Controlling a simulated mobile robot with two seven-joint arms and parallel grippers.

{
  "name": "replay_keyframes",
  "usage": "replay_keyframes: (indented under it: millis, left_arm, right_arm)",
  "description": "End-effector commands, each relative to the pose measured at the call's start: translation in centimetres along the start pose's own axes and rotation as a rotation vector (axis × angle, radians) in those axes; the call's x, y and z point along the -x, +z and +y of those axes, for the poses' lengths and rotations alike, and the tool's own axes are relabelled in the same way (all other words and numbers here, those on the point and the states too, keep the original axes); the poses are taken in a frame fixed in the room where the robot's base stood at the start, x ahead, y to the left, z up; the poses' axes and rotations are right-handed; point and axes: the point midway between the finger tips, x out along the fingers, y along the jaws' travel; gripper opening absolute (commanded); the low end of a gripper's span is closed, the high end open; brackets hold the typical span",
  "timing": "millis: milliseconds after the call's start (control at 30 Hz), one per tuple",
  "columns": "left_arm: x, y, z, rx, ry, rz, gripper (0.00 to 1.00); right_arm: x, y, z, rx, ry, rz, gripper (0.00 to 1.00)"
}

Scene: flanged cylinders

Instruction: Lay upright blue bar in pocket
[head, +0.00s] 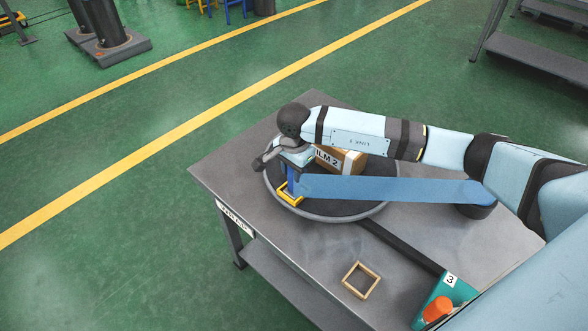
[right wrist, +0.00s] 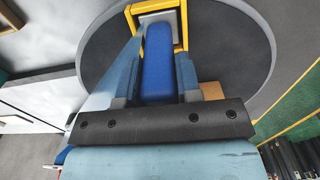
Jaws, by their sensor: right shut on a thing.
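The blue bar (head: 292,186) stands upright on the round dark turntable (head: 335,215) in the head view. Its lower end is at a yellow frame (head: 290,199); whether it touches the bottom is hidden. My right gripper (head: 294,165) comes down from above, shut on the bar. In the right wrist view the bar (right wrist: 157,65) sits between the two fingers, and the yellow frame (right wrist: 181,30) with a grey inside lies beyond its end. A wooden square frame (head: 361,280) lies empty on the table; I cannot tell which frame is the pocket. My left gripper is not in view.
A cardboard box (head: 345,160) stands on the turntable behind the bar. A wide blue band (head: 400,189) stretches from near the bar to the right. A teal holder (head: 445,297) with an orange cylinder (head: 437,309) is at the front right. The table's (head: 285,235) left front is clear.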

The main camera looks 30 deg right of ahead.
Motion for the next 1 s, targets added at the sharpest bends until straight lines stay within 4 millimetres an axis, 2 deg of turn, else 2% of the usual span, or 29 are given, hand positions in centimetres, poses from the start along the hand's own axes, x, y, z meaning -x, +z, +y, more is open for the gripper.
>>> replay_keyframes:
  millis: [33,133,500,667,1000]
  left_arm:
    - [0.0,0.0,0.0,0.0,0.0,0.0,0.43]
    - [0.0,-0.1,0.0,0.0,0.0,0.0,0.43]
    - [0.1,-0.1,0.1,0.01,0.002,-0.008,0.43]
    - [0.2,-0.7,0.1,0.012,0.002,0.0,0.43]
    - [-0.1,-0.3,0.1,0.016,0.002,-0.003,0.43]
  right_arm:
    - [0.1,0.0,0.0,0.0,-0.001,0.0,0.39]
    - [0.1,0.0,0.0,0.0,0.0,0.0,0.61]
    - [0.2,0.0,0.0,0.0,0.0,0.0,0.61]
    - [2.8,0.0,-0.1,0.001,-0.004,0.001,0.61]
    - [10.4,0.0,-0.1,0.001,-0.003,0.002,0.61]
